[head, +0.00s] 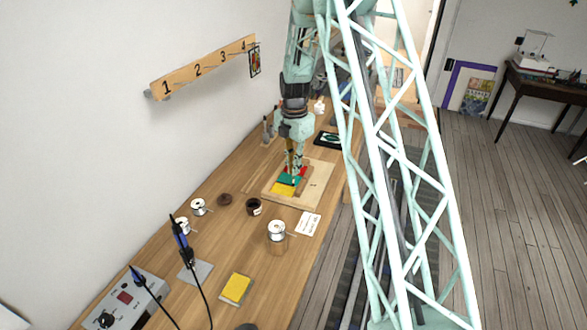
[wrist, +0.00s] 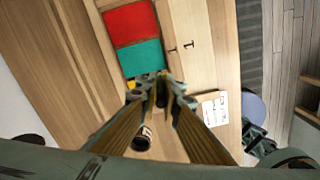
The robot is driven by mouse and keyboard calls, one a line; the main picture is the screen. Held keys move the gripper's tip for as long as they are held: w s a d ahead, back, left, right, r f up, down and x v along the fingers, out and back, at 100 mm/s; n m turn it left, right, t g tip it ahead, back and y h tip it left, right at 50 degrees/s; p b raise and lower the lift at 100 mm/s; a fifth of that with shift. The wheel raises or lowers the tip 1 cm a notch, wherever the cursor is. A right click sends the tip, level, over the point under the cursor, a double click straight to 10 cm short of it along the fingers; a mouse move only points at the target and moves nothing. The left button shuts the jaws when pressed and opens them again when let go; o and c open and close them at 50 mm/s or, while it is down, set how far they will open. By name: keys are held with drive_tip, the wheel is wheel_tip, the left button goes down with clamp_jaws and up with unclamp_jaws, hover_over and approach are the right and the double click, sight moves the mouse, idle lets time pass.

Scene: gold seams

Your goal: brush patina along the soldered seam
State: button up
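The glass panel (head: 284,189) lies in a light wooden board (head: 316,182) on the bench, with red, teal and yellow pieces. In the wrist view its red piece (wrist: 130,22) and teal piece (wrist: 141,58) meet along a straight line; a bit of yellow shows beside the fingers. My gripper (head: 294,172) points down over the panel. In the wrist view its fingertips (wrist: 161,92) are close together at the panel's near edge. A small dark shape lies between them, too unclear to name. I cannot make out a brush. An open dark jar (head: 254,207) stands on the bench.
A dark round lid (head: 225,199), solder spools (head: 198,206), a larger spool on a can (head: 277,231) and a white card (head: 308,223) lie nearby. A soldering iron (head: 183,241) stands upright near a control box (head: 119,303). The wall is on the left.

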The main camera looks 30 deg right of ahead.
drive_tip(key=shift+s+d, duration=0.35)
drive_tip(key=shift+s, duration=0.1)
idle(0.8)
drive_tip(key=shift+r, duration=0.2)
drive_tip(key=shift+r+p, duration=1.05)
drive_tip(key=shift+r, duration=1.8)
